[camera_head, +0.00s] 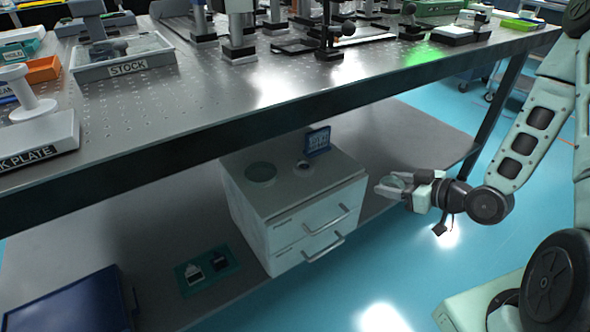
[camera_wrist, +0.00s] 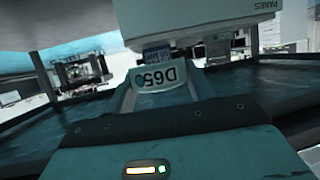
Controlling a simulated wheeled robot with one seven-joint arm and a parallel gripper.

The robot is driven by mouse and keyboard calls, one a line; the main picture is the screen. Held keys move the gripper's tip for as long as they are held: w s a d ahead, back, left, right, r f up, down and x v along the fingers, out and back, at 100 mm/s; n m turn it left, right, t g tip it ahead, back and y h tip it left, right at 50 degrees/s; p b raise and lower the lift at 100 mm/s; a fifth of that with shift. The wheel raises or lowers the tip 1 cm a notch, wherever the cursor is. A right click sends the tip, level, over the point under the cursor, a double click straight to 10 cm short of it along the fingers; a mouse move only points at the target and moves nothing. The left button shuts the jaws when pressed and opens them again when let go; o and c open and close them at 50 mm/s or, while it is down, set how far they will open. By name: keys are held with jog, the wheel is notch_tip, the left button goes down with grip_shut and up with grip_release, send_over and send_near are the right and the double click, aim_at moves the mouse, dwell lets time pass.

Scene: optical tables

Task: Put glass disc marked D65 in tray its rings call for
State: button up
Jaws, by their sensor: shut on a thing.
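My gripper (camera_head: 388,187) is shut on the glass disc marked D65 (camera_wrist: 146,80), just right of the drawer cabinet and below the bench top. The disc shows as a pale greenish round (camera_head: 398,182) in the head view. Its label reads upside down between my fingers in the wrist view. The rings on it are too small to read. A grey tray labelled STOCK (camera_head: 128,69) stands on the bench top at the left. I cannot tell which tray the rings match.
The white two-drawer cabinet (camera_head: 290,232) stands on the lower shelf, with a dark green round (camera_head: 261,172), a small ring-shaped piece and a blue card (camera_head: 318,141) on top. The bench edge overhangs the shelf.

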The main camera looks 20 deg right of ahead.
jog(key=shift+b+x, duration=0.75)
jog(key=shift+b, duration=0.5)
jog(key=b, duration=0.5)
send_over(334, 169)
jog(key=shift+s+d+r, duration=0.15)
jog(key=shift+s+r, duration=0.05)
jog(key=shift+r, duration=0.1)
jog(key=shift+w+f+b, duration=0.15)
jog(key=shift+f+b, duration=0.35)
jog(key=shift+f, duration=0.35)
jog(key=shift+w+f+b, duration=0.1)
jog(key=shift+f+b, duration=0.35)
jog(key=shift+f, duration=0.4)
jog(key=shift+f, duration=0.2)
jog(key=o, duration=0.8)
